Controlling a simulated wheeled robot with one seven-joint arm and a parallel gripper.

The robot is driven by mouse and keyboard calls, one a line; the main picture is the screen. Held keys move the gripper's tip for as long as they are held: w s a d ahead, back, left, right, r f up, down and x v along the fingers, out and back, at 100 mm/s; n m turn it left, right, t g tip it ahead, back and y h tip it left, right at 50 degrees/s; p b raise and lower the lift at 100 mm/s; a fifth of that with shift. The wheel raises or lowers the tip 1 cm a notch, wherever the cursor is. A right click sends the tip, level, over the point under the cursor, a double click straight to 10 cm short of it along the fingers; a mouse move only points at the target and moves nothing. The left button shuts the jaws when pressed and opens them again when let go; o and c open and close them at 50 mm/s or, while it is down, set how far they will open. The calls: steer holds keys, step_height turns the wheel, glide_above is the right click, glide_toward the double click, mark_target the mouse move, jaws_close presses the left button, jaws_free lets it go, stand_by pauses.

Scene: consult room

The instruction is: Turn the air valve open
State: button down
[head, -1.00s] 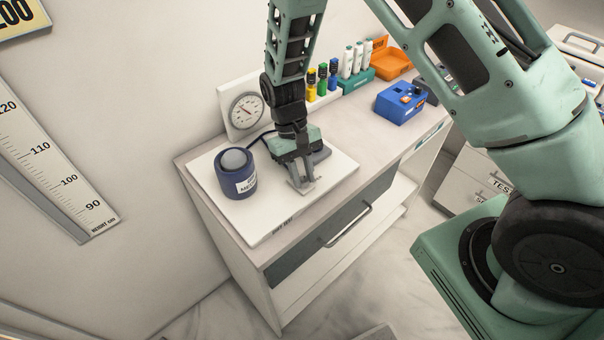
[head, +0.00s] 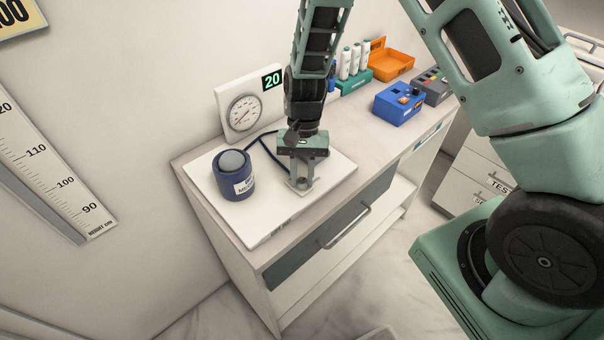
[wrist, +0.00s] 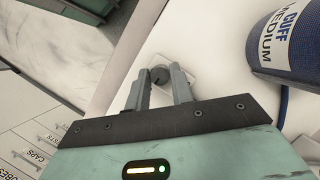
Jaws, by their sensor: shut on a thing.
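The air valve is a small dark round knob (wrist: 160,75) on a pale rectangular plate, seen in the wrist view. My gripper (head: 301,186) points down at the front part of the white board on the cabinet. In the wrist view its two fingertips (wrist: 161,83) stand on either side of the knob, shut on it. In the head view the fingers largely hide the knob. A round dial gauge (head: 244,112) stands behind, its needle toward the lower left. A green display (head: 271,80) beside it reads 20.
A navy cuff cylinder (head: 235,180) marked MEDIUM stands close left of my gripper, with a dark hose running behind. A blue box (head: 398,104), an orange tray (head: 389,62) and white bottles in a green rack (head: 356,76) are farther right. The cabinet top between is clear.

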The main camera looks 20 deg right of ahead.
steer(key=shift+w, duration=0.1)
stand_by(0.3)
steer(key=c, duration=1.2)
jaws_free()
steer(key=shift+c, duration=0.2)
steer(key=b+v, duration=0.3)
steer(key=v, duration=1.4)
steer(key=shift+r, duration=0.2)
steer(key=s+a+r+n+t, duration=0.2)
steer(key=s+a+n, duration=0.4)
steer(key=s+a, duration=0.5)
steer(key=s+d+n+t+h, duration=0.1)
steer(key=s+n, duration=0.6)
steer(key=s, duration=0.9)
steer(key=shift+d+f+t+h, duration=0.2)
steer(key=shift+f+t+h, duration=0.1)
steer(key=shift+f+t, duration=0.2)
